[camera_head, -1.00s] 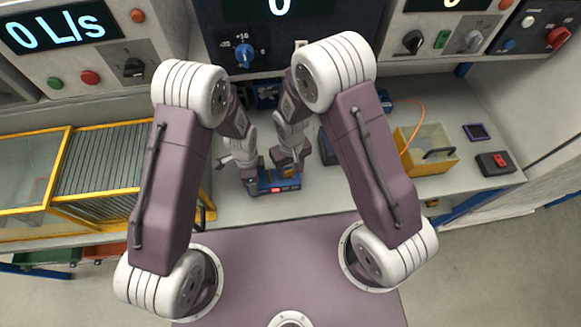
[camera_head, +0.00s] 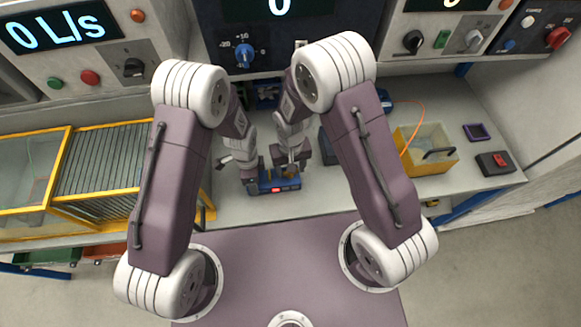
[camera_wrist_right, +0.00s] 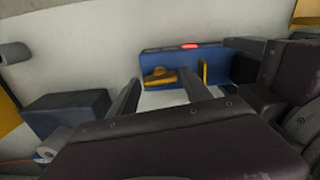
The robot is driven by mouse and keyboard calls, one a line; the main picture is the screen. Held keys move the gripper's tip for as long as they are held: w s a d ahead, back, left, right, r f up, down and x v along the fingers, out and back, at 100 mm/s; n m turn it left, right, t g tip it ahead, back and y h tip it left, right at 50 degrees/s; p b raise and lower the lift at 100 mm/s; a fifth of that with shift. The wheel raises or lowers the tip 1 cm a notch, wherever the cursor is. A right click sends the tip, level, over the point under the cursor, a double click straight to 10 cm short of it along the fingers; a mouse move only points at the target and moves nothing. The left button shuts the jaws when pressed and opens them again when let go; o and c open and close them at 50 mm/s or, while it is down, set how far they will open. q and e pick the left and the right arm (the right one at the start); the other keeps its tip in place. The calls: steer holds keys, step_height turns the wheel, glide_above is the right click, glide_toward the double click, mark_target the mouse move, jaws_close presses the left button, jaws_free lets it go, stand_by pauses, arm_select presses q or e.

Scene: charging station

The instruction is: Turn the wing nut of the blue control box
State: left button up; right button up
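The blue control box (camera_head: 266,187) stands on the worktop in front of me, with a small lit red display on its front. In the right wrist view the box (camera_wrist_right: 178,60) shows a yellow wing nut (camera_wrist_right: 160,77) and an upright yellow part (camera_wrist_right: 204,72). My right gripper (camera_head: 291,169) is over the right part of the box. In its wrist view the fingers (camera_wrist_right: 163,92) are apart, with the wing nut in the gap just beyond them, not clasped. My left gripper (camera_head: 250,182) is at the box's left end; its fingertips are too small to read.
A dark blue block (camera_wrist_right: 68,110) is beside the right gripper. Farther right are a yellow-framed bin (camera_head: 425,160) with an orange cable and a red switch (camera_head: 496,163). A yellow-framed rack (camera_head: 100,165) is at left. The control panel (camera_head: 290,30) stands behind.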

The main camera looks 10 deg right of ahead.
steer(key=shift+o, duration=0.3)
step_height(320, 180, up, 12)
stand_by(0.3)
arm_select(q)
steer(key=o, duration=1.8)
